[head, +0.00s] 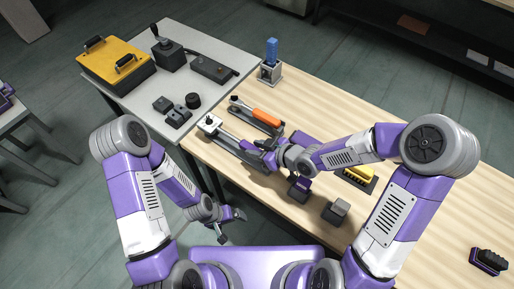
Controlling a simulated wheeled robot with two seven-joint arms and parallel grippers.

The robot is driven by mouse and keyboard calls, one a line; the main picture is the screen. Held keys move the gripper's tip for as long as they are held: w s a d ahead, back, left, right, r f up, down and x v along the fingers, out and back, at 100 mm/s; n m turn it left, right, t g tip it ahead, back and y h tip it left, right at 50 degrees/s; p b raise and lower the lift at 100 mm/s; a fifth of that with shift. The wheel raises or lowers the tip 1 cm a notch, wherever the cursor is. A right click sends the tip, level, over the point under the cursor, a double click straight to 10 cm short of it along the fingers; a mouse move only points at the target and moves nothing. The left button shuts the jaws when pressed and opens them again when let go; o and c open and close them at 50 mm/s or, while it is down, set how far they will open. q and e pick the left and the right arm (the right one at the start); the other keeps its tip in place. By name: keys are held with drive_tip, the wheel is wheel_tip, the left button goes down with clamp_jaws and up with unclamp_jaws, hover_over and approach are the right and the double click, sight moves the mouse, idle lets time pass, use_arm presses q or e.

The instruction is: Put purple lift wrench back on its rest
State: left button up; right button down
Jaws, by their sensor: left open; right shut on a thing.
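My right gripper (268,148) is shut on the purple lift wrench, over the table's left part. The fingers and wrist hide much of the wrench, and its purple handle is hard to tell from my purple arm. A grey metal shaft with a pale head (210,122) runs from the gripper toward the upper left, along a dark, long rest (226,145). I cannot tell whether the wrench touches this rest. My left gripper (236,215) is open and empty, low beside the table's left edge.
An orange-handled wrench (266,117) lies on a similar rest just behind. A blue-topped item (271,52) stands at the back edge. A purple-and-dark block (298,188), a grey block (338,210) and a yellow item (358,176) stand nearer. A grey table (215,95) adjoins at left.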

drive_tip(key=shift+f, duration=0.3)
drive_tip(key=c, duration=0.6)
unclamp_jaws()
drive_tip(key=shift+c, duration=0.2)
drive_tip(key=shift+f, duration=0.1)
drive_tip(key=shift+r+p, duration=2.85)
drive_tip(key=shift+r, duration=0.7)
drive_tip(key=p+v, duration=0.3)
drive_tip(key=v, duration=0.4)
drive_tip(key=shift+s+d+r+p, duration=0.15)
drive_tip(key=shift+d+r+p, duration=0.05)
drive_tip(key=shift+p, duration=0.1)
